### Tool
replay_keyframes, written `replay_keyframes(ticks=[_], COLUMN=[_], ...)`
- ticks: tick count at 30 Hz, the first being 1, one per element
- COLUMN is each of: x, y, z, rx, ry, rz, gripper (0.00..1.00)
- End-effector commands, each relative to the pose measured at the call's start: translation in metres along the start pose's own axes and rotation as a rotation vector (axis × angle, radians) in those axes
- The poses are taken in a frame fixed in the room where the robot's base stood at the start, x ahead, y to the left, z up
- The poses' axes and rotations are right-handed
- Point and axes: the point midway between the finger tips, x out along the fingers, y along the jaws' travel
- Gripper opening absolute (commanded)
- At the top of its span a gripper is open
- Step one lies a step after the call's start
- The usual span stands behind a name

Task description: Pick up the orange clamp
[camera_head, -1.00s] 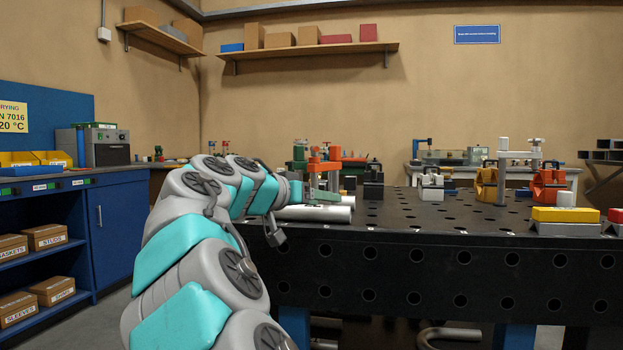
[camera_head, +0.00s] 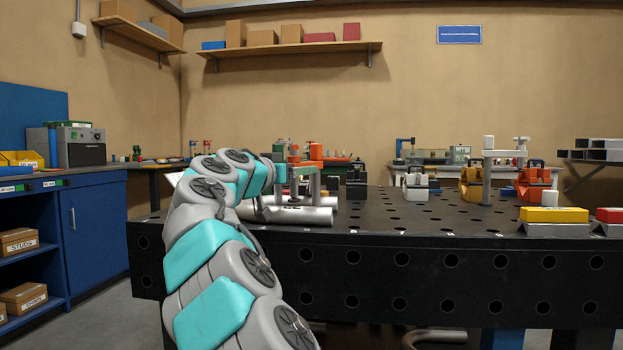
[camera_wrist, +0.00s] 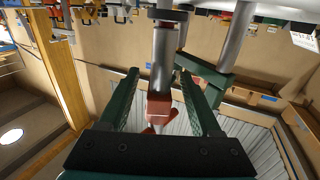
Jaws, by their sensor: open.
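In the head view, an orange-red upright clamp part (camera_head: 315,152) shows behind my gripper (camera_head: 297,178) at the left end of the black table; its lower part is mostly hidden. In the wrist view my gripper (camera_wrist: 165,105) is open, with a dark green finger on each side. A red-orange end piece (camera_wrist: 158,106) on a grey rod (camera_wrist: 164,55) lies between the fingers. I cannot tell whether either finger touches it. A green arm (camera_wrist: 205,72) crosses near the right finger.
The black perforated table (camera_head: 420,218) also bears a black block (camera_head: 356,185), a white vise-like device (camera_head: 416,186), a yellow one (camera_head: 471,186) and an orange one (camera_head: 531,187). Grey pipes (camera_head: 290,214) lie by my gripper. A yellow bar (camera_head: 553,214) lies at right. The table's middle is fairly clear.

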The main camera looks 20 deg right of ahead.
Motion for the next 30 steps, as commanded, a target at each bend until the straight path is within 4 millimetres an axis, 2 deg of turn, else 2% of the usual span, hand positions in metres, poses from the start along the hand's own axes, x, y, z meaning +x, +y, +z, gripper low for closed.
replay_keyframes(ticks=[6,9,18,30], x=[0.031,0.040,0.043,0.043], y=[0.001,0.001,0.001,0.001], z=[0.004,0.003,0.002,0.002], rx=[-0.001,-0.001,-0.001,-0.001], ry=[-0.005,-0.003,-0.001,-0.001], rz=[0.003,0.002,0.002,0.002], gripper=[0.65,0.65,0.64,0.19])
